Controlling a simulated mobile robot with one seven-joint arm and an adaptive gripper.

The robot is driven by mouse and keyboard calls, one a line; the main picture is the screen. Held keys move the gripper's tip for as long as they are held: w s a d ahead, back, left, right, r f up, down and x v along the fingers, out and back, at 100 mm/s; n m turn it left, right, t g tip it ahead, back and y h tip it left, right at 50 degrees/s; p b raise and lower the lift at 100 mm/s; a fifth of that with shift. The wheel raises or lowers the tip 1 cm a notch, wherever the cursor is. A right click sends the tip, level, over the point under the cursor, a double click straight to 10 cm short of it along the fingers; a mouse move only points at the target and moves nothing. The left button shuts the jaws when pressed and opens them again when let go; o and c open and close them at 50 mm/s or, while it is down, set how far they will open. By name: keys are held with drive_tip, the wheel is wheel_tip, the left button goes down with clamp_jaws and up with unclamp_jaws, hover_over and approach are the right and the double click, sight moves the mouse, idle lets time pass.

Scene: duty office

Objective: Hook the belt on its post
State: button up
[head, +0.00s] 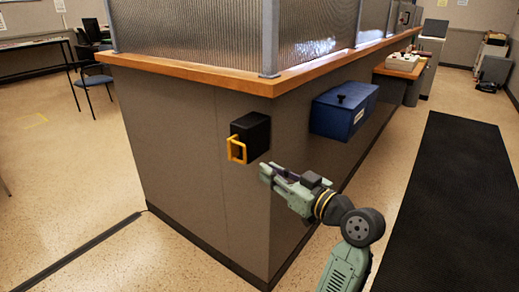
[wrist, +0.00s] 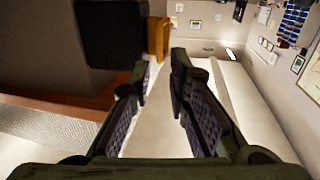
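A black box (head: 254,131), apparently the belt's housing, is fixed to the grey counter wall near its corner. A yellow open frame (head: 237,151), apparently the belt's end, sticks out from its front. My gripper (head: 265,172) is just right of and below the yellow frame, apart from it, with its fingers pointing left. In the wrist view, the black box (wrist: 108,35) is at upper left and the yellow frame (wrist: 158,38) is just beyond the fingertips. The fingers (wrist: 162,75) are apart with nothing between them. No post that I can identify is in view.
A blue box (head: 343,110) hangs on the counter wall to the right of the black box. The wooden counter top (head: 215,76) with glass panels runs above. A dark mat (head: 455,190) lies on the floor at right. The floor at left (head: 60,180) is mostly clear.

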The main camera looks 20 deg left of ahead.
sight(245, 155)
drive_tip(key=p+x, duration=0.2)
drive_tip(key=x, duration=0.7)
drive_tip(key=shift+w+a+r+p, duration=0.15)
drive_tip(key=shift+a+p, duration=0.05)
drive_tip(key=shift+p, duration=0.15)
drive_tip(key=shift+w+a, duration=0.4)
drive_tip(key=shift+a, duration=0.15)
clamp_jaws()
